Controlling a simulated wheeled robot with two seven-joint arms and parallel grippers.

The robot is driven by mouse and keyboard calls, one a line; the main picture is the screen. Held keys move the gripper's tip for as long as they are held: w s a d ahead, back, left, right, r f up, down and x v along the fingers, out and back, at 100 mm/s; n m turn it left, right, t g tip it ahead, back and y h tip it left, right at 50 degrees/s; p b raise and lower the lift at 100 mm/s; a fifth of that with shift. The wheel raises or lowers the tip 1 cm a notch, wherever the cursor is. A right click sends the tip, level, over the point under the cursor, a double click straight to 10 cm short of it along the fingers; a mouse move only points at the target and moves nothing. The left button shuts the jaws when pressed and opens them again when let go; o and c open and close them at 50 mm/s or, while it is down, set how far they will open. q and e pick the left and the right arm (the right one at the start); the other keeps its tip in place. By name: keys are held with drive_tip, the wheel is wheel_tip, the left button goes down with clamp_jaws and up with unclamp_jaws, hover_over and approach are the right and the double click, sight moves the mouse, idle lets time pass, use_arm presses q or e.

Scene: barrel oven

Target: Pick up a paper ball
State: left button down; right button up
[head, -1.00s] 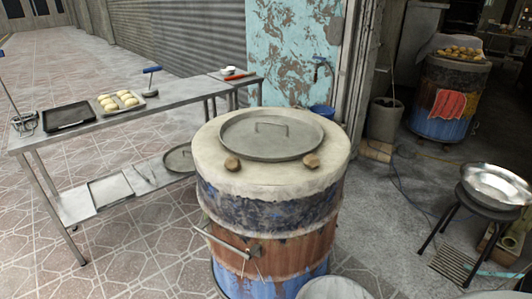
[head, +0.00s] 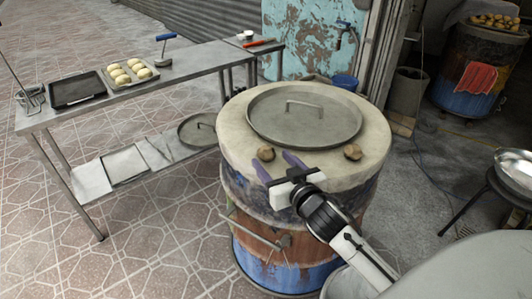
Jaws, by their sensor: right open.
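Two small brown crumpled balls lie on the pale rim of the barrel oven (head: 235,135), in front of its round metal lid (head: 305,116). They look like the paper balls, one at the left (head: 265,153) and one at the right (head: 352,151). My right gripper (head: 277,166) is open and empty, its purple fingers pointing at the near edge of the barrel top. The left ball is just beyond the fingertips, not between them; I cannot tell the exact gap. My left gripper is not in view.
A metal table (head: 190,66) at the left holds a dark tray (head: 76,90) and a tray of dough pieces (head: 130,73). A handle (head: 250,231) sticks out from the barrel's front. A metal bowl (head: 515,168) stands on a stool at the right.

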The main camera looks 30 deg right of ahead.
sight(270, 156)
drive_tip(key=x, duration=0.5)
drive_tip(key=shift+w+d+r, duration=0.1)
drive_tip(key=shift+r, duration=0.05)
drive_tip(key=c, duration=1.2)
drive_tip(key=shift+o, duration=0.2)
